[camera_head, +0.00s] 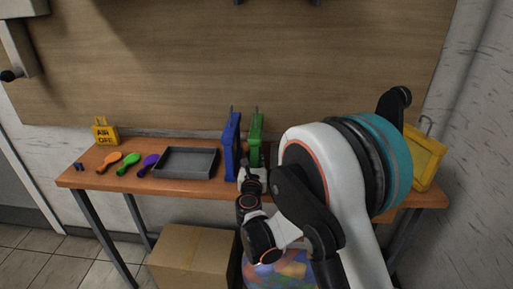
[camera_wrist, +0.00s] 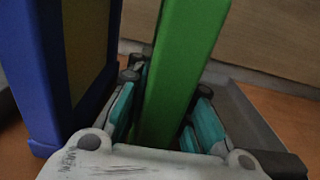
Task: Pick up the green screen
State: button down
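The green screen (camera_head: 256,138) stands upright on the table, just right of the blue screen (camera_head: 231,146). In the wrist view the green frame (camera_wrist: 181,65) rises between the two fingers of my gripper (camera_wrist: 163,118). The teal finger pads are on either side of the frame, with small gaps showing, so my gripper looks open around it. In the head view my arm and gripper (camera_head: 252,180) reach the front edge of the green screen and hide its lower part. The blue screen also shows close to the left finger in the wrist view (camera_wrist: 38,75).
A dark grey tray (camera_head: 186,163) lies left of the blue screen. Orange, green and purple paddle-shaped tools (camera_head: 128,163) lie farther left, near a yellow "AIR OFF" block (camera_head: 105,131). A yellow screen (camera_head: 427,160) stands at the right end. A cardboard box (camera_head: 193,257) is below.

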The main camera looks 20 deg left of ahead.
jog(key=shift+r, duration=0.1)
dwell(0.5)
notch_tip(320, 180, up, 20)
jog(key=p, duration=0.7)
dwell(0.7)
